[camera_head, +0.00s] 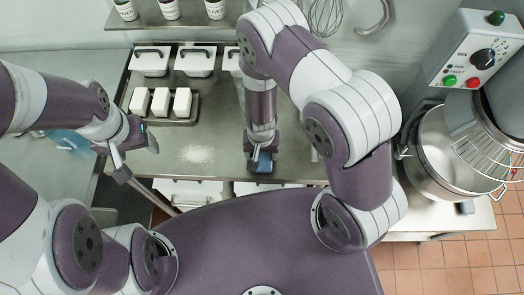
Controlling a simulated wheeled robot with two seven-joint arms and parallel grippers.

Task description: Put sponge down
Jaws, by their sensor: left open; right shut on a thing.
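My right gripper (262,155) points down over the front part of the metal worktop, right of a patch of white powder. It is shut on a small blue thing (262,166), which looks like the sponge. Most of the sponge is hidden by the gripper, and I cannot tell whether it touches the worktop (222,170). My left gripper (136,157) is open at the worktop's left front corner, with nothing seen between its fingers.
White powder (197,155) lies on the worktop. Three white blocks (160,102) stand on a tray behind it, with lidded white containers (195,61) further back. A mixer with a steel bowl (440,150) stands right. A thin grey rod (150,193) slants below my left gripper.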

